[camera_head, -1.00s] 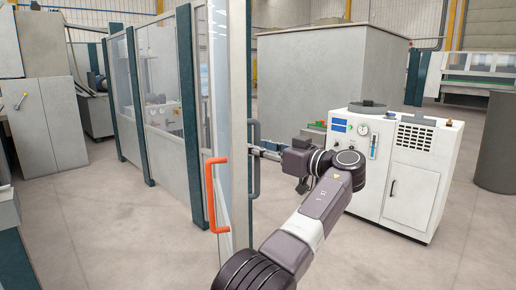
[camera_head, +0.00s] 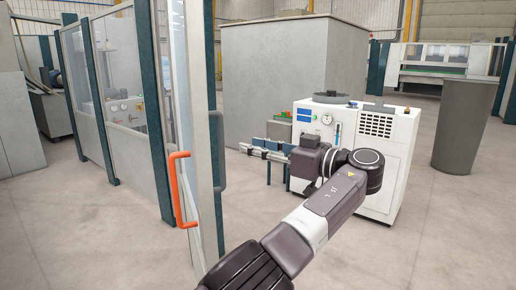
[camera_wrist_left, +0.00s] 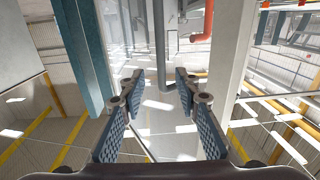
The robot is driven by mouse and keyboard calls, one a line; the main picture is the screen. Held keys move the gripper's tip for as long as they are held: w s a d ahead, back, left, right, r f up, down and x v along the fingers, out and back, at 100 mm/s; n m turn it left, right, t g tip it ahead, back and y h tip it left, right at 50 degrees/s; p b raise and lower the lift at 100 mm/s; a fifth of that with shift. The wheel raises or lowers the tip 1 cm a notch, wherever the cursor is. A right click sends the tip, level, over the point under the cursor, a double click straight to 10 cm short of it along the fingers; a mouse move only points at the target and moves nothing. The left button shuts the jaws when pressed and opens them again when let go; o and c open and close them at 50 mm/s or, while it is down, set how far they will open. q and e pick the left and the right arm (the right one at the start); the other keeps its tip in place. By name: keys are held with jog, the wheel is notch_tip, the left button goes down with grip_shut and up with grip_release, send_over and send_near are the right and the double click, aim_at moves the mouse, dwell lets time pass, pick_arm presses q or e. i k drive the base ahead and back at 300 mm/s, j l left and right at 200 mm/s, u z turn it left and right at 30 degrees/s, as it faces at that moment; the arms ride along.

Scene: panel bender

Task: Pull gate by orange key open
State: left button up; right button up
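The gate (camera_head: 202,110) is a tall narrow panel with a glass pane, seen nearly edge-on in the head view. An orange handle (camera_head: 183,190) is on its left face and a dark grey handle (camera_head: 218,150) on its right side. My left gripper (camera_head: 243,149) is to the right of the grey handle, apart from it in the picture. In the left wrist view my left gripper (camera_wrist_left: 155,95) is open with nothing between its fingers. The grey handle (camera_wrist_left: 161,50) shows beyond the fingertips, and the orange handle (camera_wrist_left: 205,25) is at the top. My right gripper is out of view.
A fence of glazed panels (camera_head: 118,100) with dark posts stands at left. A white machine cabinet (camera_head: 360,150) stands behind my left arm, with a large grey enclosure (camera_head: 275,80) further back and a grey bin (camera_head: 465,125) at right. Floor (camera_head: 90,240) at front left is clear.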

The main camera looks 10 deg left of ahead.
aim_at(201, 227)
jog(key=j+z, duration=0.75)
jog(key=i+l, duration=0.05)
